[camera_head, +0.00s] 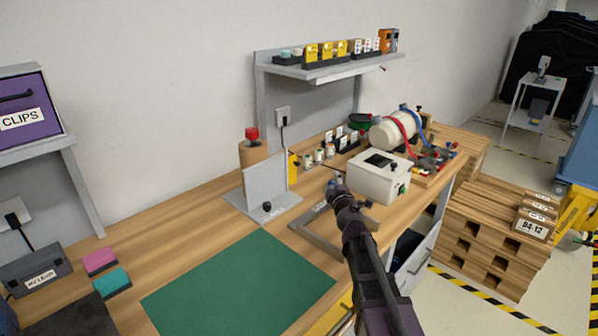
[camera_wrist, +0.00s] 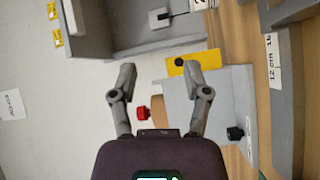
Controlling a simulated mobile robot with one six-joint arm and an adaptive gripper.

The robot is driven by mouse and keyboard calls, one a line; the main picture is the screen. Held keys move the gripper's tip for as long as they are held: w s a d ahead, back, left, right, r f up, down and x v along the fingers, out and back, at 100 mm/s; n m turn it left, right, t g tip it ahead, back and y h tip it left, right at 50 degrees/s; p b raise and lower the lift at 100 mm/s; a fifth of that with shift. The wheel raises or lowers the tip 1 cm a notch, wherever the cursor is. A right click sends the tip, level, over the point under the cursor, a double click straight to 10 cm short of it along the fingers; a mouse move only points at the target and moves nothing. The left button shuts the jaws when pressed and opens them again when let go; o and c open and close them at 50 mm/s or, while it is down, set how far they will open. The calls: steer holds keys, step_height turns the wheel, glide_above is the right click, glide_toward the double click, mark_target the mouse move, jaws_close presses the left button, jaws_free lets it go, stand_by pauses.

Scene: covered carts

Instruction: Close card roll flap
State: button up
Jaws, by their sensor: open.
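A light grey upright panel (camera_head: 265,183) stands on a grey base with a black knob (camera_head: 267,207), and a tan roll (camera_head: 254,155) with a red knob (camera_head: 252,133) shows behind it. I cannot tell for sure which part is the flap. In the wrist view the grey panel (camera_wrist: 205,92), the red knob (camera_wrist: 143,113) and the black knob (camera_wrist: 235,133) lie beyond my gripper. My gripper (camera_wrist: 158,72) is open and empty, its two fingers apart. In the head view my gripper (camera_head: 335,188) is right of the panel. The tan roll is mostly hidden in the wrist view.
A yellow part (camera_head: 293,163) is beside the panel. A dark grey frame (camera_head: 318,240) lies in front, near the green mat (camera_head: 240,285). A white box (camera_head: 378,180) stands right of my gripper. A shelf (camera_head: 330,68) with small items hangs above.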

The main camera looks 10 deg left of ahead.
mark_target(298, 165)
steer(key=a+f+n+g+y, duration=0.1)
steer(key=a+n+g+y, duration=0.1)
steer(key=a+n+y, duration=0.2)
steer(key=shift+s+a+f+n+b, duration=0.2)
steer(key=shift+a+n+b, duration=0.2)
steer(key=shift+a+n, duration=0.55)
steer(key=shift+w+a+m, duration=0.2)
steer(key=shift+a+m, duration=0.05)
steer(key=x, duration=1.3)
steer(key=shift+w+a+r, duration=0.15)
steer(key=shift+w+a, duration=0.05)
steer(key=shift+a, duration=0.1)
steer(key=shift+c, duration=0.2)
jaws_close()
